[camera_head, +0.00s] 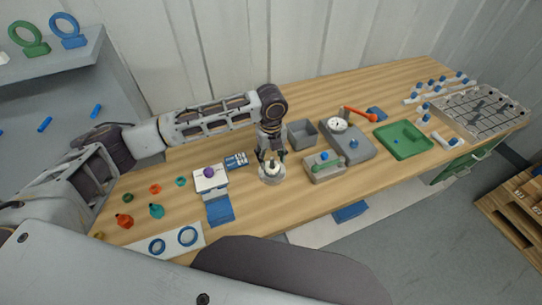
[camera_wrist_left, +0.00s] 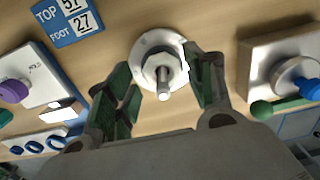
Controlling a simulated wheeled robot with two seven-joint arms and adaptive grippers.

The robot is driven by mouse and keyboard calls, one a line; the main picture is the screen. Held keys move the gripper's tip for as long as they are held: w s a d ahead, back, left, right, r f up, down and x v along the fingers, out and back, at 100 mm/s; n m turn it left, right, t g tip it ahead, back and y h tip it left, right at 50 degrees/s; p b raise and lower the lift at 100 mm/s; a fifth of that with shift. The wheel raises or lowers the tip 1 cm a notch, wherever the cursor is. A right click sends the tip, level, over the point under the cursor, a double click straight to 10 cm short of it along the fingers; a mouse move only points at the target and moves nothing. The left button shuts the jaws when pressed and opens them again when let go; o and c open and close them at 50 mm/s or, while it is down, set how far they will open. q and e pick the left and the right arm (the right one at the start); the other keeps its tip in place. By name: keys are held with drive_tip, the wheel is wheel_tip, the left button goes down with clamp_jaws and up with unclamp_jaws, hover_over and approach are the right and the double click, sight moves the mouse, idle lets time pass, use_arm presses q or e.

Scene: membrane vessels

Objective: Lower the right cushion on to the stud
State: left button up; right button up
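My left gripper (camera_head: 270,157) is over a round pale metal fitting (camera_head: 271,172) on the bench. In the left wrist view the fitting has a white flange, a hex nut (camera_wrist_left: 160,70) and a bright stud (camera_wrist_left: 163,95) pointing at the camera. The green-padded fingers of my left gripper (camera_wrist_left: 165,88) stand apart on either side of the nut. The right finger is very close to it; I cannot tell if they touch. No piece is clearly recognisable as the right cushion. My right gripper is not in view.
A white block with a purple knob (camera_head: 209,173) stands left of the fitting. A grey box (camera_head: 328,172) with blue and green parts is close on its right. An empty grey bin (camera_head: 301,134), dial gauge (camera_head: 338,125) and green tray (camera_head: 403,150) lie beyond.

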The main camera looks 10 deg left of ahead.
use_arm(q)
drive_tip(key=shift+o, duration=1)
drive_tip(key=shift+r, duration=0.15)
wheel_tip(320, 180, up, 12)
drive_tip(key=shift+f, duration=0.2)
idle(1.0)
